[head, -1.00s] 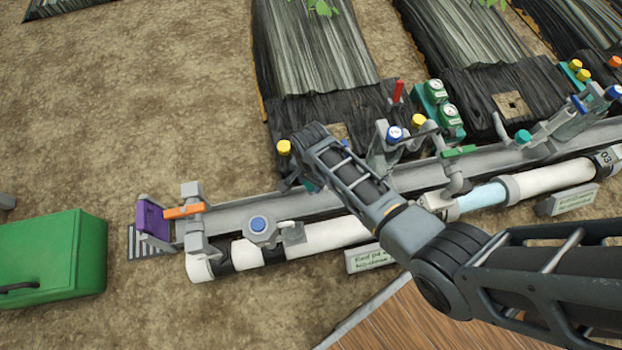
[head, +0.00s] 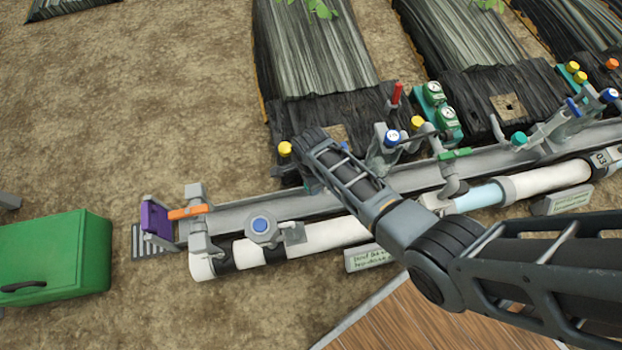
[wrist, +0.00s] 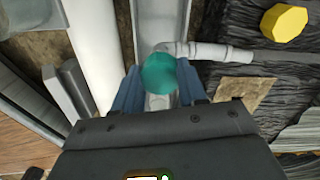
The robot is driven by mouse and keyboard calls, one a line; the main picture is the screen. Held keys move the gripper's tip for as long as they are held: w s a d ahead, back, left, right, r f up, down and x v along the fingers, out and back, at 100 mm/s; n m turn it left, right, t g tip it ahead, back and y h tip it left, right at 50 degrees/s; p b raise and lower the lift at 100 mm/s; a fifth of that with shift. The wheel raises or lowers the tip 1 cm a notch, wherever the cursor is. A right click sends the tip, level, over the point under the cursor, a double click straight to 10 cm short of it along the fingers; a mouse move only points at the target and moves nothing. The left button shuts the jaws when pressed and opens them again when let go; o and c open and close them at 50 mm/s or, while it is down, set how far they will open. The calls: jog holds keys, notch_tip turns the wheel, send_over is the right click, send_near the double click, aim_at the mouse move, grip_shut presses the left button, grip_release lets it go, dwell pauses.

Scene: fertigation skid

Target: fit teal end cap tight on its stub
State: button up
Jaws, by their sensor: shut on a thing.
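In the wrist view the teal end cap (wrist: 160,74) sits between the two blue fingers of my gripper (wrist: 160,88), which is shut on it. A grey elbow pipe (wrist: 205,52) runs from just beyond the cap to the right. The cap overlaps the near end of this pipe in the picture; I cannot tell whether they touch. The stub's mouth is hidden or not clear. In the head view my forearm and wrist cover the gripper and cap, over the grey channel behind the white pipe.
A yellow cap (wrist: 284,22) is at the right in the wrist view. In the head view, a purple gate (head: 155,220), orange handle (head: 187,212) and blue-capped valve (head: 261,226) are along the left. Another teal cap (head: 519,138) is on the right. A green box (head: 55,255) stands on soil.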

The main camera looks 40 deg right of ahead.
jog(key=m, duration=0.1)
jog(key=m+p, duration=0.1)
jog(key=m, duration=0.1)
jog(key=shift+s+m, duration=0.25)
jog(key=shift+m, duration=0.75)
jog(key=shift+s+f+m+p, duration=0.15)
jog(key=shift+m+p, duration=0.3)
jog(key=shift+m, duration=0.85)
jog(key=o, duration=1.2)
jog(key=shift+w, duration=0.2)
jog(key=shift+w+r, duration=0.1)
jog(key=shift+r, duration=0.15)
